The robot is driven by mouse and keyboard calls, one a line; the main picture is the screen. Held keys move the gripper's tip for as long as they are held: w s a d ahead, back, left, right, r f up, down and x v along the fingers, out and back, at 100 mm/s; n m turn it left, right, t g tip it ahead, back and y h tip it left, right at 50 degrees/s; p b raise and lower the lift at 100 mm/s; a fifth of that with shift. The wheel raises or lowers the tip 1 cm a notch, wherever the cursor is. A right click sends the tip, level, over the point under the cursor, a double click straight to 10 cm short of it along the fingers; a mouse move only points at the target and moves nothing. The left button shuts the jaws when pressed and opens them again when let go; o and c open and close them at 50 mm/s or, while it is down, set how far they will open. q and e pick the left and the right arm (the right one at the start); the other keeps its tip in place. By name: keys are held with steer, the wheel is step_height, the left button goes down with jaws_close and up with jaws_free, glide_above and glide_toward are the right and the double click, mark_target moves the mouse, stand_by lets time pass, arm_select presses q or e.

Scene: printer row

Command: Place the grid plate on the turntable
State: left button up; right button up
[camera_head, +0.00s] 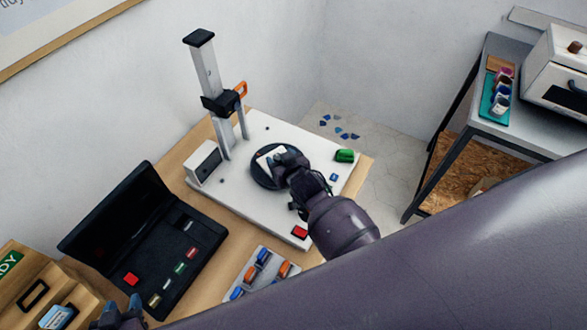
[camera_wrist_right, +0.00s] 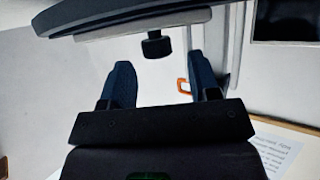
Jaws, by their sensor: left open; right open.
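The turntable is a round black disc (camera_head: 259,178) on the white base board. The grid plate (camera_head: 266,154) shows as a small pale plate on the disc, partly hidden by my right gripper (camera_head: 279,162). In the right wrist view, the plate's pale edge (camera_wrist_right: 150,24) lies against the dark disc (camera_wrist_right: 130,12), and a black knob (camera_wrist_right: 156,46) stands out from the plate. My right gripper's fingers (camera_wrist_right: 159,66) are apart, with the knob just off their tips and clear of both. My left gripper (camera_head: 120,316) is open, low at the left, partly cut off.
A post with an orange-handled clamp (camera_head: 240,89) stands behind the turntable. The base board (camera_head: 235,193) carries a green part (camera_head: 344,155) and a red button (camera_head: 300,231). An open black case (camera_head: 165,262) and a tray of small parts (camera_head: 252,285) lie in front.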

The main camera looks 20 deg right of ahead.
steer(key=a+r+v, duration=0.1)
steer(key=v, duration=0.9)
steer(key=s+d+f+g, duration=0.1)
steer(key=s+d+f, duration=0.1)
steer(key=s+d, duration=0.3)
steer(key=s+d+f+h, duration=0.1)
steer(key=s+d+f, duration=0.1)
steer(key=s+d, duration=0.4)
steer(key=s, duration=0.4)
steer(key=shift+s+f+g+p, duration=0.3)
steer(key=shift+f+g, duration=0.1)
steer(key=shift+w+f+b, duration=0.15)
steer(key=shift+f+b, duration=0.05)
steer(key=shift+b, duration=0.2)
